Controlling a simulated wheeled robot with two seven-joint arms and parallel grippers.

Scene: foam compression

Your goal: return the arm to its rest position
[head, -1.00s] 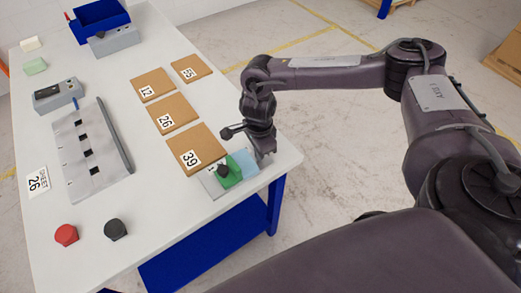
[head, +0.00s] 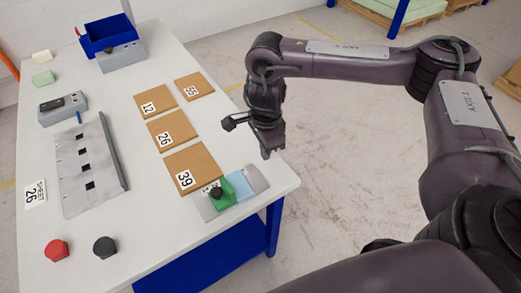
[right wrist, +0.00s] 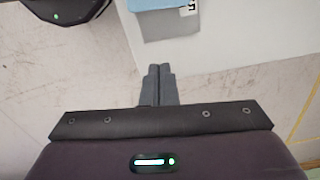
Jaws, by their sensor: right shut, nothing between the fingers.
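My right gripper (head: 267,153) is shut and empty. In the head view it hangs by the table's right edge, up and to the right of a grey plate with a green block and a light blue block. In the right wrist view its fingers (right wrist: 158,85) are pressed together, with the floor and a table corner beyond. My right arm reaches in from the right side of the head view. My left gripper is not in view.
The white table (head: 130,240) holds numbered brown pads (head: 192,170), a grey slotted plate (head: 90,165), a grey plate with green (head: 233,190) and blue blocks, red (head: 57,250) and black (head: 105,247) knobs, and a blue bin (head: 108,32). Open floor lies right.

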